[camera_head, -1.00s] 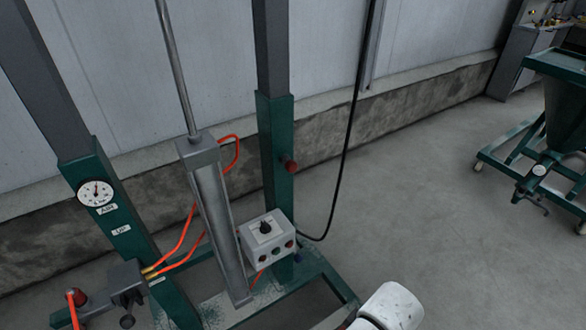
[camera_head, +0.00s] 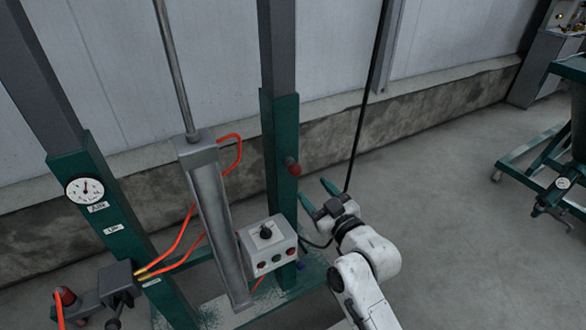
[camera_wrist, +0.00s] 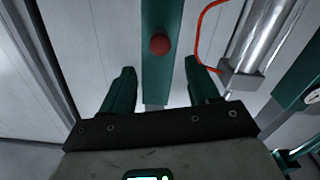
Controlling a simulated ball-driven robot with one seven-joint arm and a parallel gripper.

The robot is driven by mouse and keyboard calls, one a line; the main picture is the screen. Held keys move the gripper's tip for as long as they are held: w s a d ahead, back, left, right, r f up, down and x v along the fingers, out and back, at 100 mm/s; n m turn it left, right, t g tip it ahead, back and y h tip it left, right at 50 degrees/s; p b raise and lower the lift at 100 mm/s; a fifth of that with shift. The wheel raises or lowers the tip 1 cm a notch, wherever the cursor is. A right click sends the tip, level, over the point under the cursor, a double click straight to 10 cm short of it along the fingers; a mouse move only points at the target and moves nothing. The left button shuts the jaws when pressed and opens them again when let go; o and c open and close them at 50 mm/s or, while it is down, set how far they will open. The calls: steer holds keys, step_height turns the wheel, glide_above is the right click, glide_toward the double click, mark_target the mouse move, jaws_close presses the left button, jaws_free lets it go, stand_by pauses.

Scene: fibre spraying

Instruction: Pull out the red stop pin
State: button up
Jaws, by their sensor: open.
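The red stop pin (camera_head: 293,166) sticks out of the side of the green right-hand post (camera_head: 281,130) in the head view. In the wrist view the pin's round red knob (camera_wrist: 159,43) faces the camera, on the green post, beyond the fingertips and roughly midway between them. My gripper (camera_head: 315,193) is open and empty, with two green fingers, to the right of and below the pin in the head view. In the wrist view its fingers (camera_wrist: 158,78) stand apart on both sides of the post. The fingers appear apart from the pin.
A grey control box (camera_head: 268,246) with a knob and buttons sits left of my arm. A metal cylinder (camera_head: 214,215) with orange hoses stands further left, near a gauge (camera_head: 85,190). A black cable (camera_head: 359,135) hangs behind the gripper. Open floor lies to the right.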

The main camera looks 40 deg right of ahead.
mark_target(298, 172)
steer(key=p+x, duration=0.1)
steer(key=x, duration=0.9)
steer(key=shift+w, duration=0.3)
jaws_close()
steer(key=shift+s, duration=0.1)
